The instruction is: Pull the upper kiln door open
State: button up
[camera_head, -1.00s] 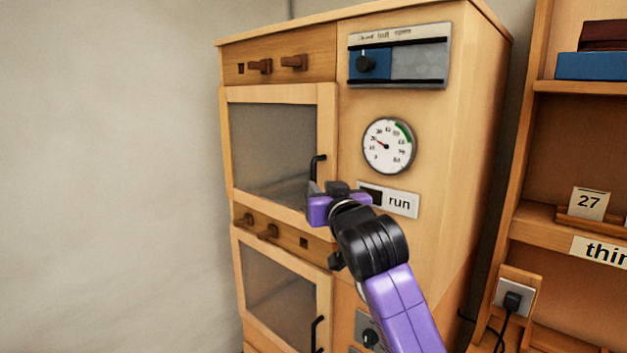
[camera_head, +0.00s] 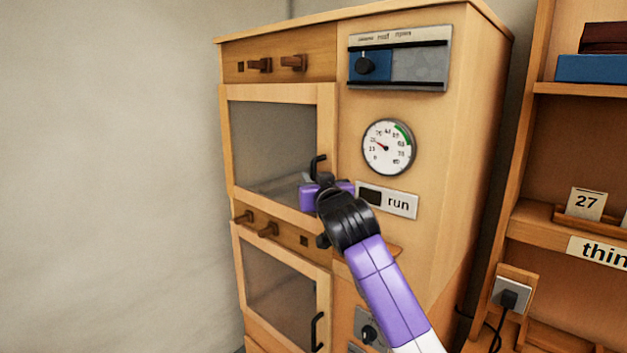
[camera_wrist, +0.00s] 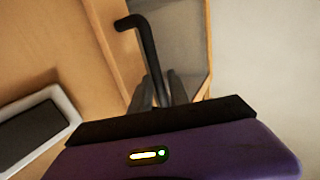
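The upper kiln door (camera_head: 327,130), a pale wooden frame around a dark grey pane, is shut in the head view. Its black bar handle (camera_head: 318,162) is on the door's right side, with its lower part hidden by my gripper. My gripper (camera_head: 309,180) is at the handle's lower part. In the wrist view the black handle (camera_wrist: 147,45) runs down between the two dark fingers of my gripper (camera_wrist: 161,78). The fingers are on either side of the bar; I cannot tell whether they press on it.
The lower kiln door (camera_head: 324,300) with its own black handle (camera_head: 317,332) is below. A "run" sign (camera_head: 398,203) and a round gauge (camera_head: 387,147) are on the panel to the right. A shelf unit (camera_head: 560,235) stands further right.

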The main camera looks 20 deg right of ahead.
grip_shut()
dwell(1.3)
